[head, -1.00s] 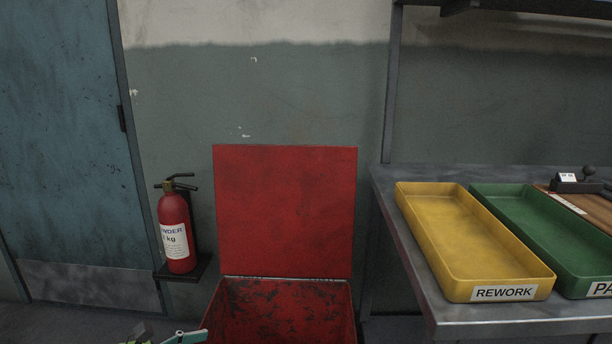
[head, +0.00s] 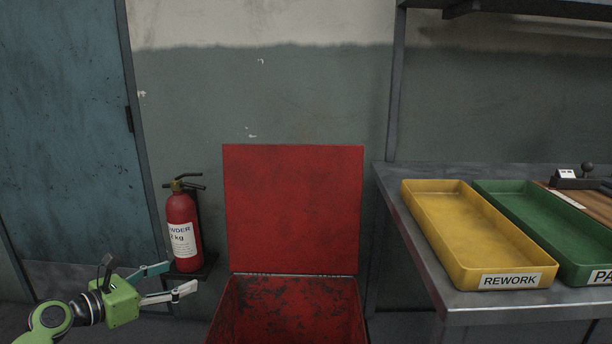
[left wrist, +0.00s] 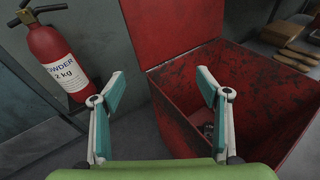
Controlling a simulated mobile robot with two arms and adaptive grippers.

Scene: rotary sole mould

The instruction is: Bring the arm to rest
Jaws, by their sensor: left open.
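My left gripper (head: 176,280) is green with grey and teal fingers, at the lower left of the head view. Its fingers are spread and nothing is between them. In the left wrist view its two fingers (left wrist: 160,100) stand apart, in front of the red bin. The red bin (head: 290,308) has its lid (head: 293,208) raised, to the right of the gripper. The bin also shows in the left wrist view (left wrist: 262,105), with a small dark object at its bottom that I cannot make out. My right gripper is not in view.
A red fire extinguisher (head: 182,228) hangs on the wall just behind the left gripper. A metal bench (head: 470,308) at the right bears a yellow REWORK tray (head: 520,279) and a green tray (head: 585,272). A blue door (head: 65,130) is at the left.

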